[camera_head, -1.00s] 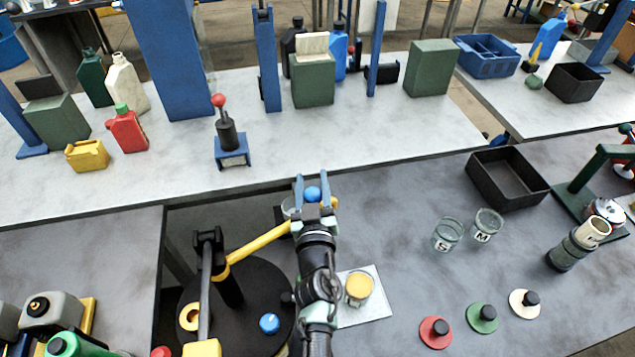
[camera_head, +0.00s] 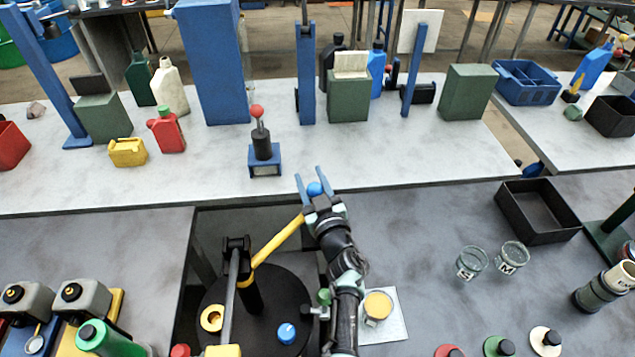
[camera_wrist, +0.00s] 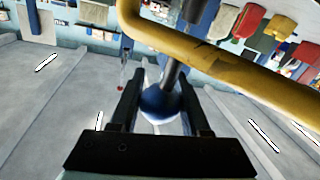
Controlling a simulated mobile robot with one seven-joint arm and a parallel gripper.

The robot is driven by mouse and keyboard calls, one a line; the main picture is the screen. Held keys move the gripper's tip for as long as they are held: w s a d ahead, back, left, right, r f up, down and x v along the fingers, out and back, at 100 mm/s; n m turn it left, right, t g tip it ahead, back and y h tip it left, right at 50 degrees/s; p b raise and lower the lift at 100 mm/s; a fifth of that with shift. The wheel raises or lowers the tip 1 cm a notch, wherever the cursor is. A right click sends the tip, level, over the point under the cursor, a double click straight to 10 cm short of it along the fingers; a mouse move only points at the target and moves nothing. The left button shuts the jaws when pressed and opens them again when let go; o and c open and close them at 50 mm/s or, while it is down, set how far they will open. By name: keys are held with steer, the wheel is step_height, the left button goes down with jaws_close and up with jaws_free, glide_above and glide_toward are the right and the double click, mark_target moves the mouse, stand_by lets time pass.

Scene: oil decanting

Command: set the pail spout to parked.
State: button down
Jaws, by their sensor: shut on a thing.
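The pail (camera_head: 275,318) has a round black top and stands in the gap between the grey benches, at the bottom of the head view. Its yellow spout (camera_head: 277,240) rises from a black post and reaches up and right to my gripper (camera_head: 313,184). My gripper is shut on the blue ball knob (camera_head: 314,188) of the spout. In the wrist view the knob (camera_wrist: 160,104) sits between the two dark fingers of my gripper (camera_wrist: 160,92), and the yellow spout tube (camera_wrist: 215,68) crosses above it. My wrist hides the spout's outlet in the head view.
A cup of yellow oil (camera_head: 377,307) stands on a white plate (camera_head: 396,332) right of my forearm. Glass beakers (camera_head: 471,262) and a black tray (camera_head: 538,212) are farther right. A red-topped lever (camera_head: 262,145) stands on the far bench beyond my gripper.

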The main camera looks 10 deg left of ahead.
steer(key=shift+a+r, duration=0.1)
steer(key=shift+a, duration=0.05)
steer(key=c, duration=0.7)
jaws_free()
steer(key=shift+c, duration=0.2)
steer(key=o, duration=0.4)
steer(key=shift+w+a, duration=0.1)
steer(key=shift+c, duration=0.2)
steer(key=p+v, duration=0.5)
steer(key=v, duration=0.8)
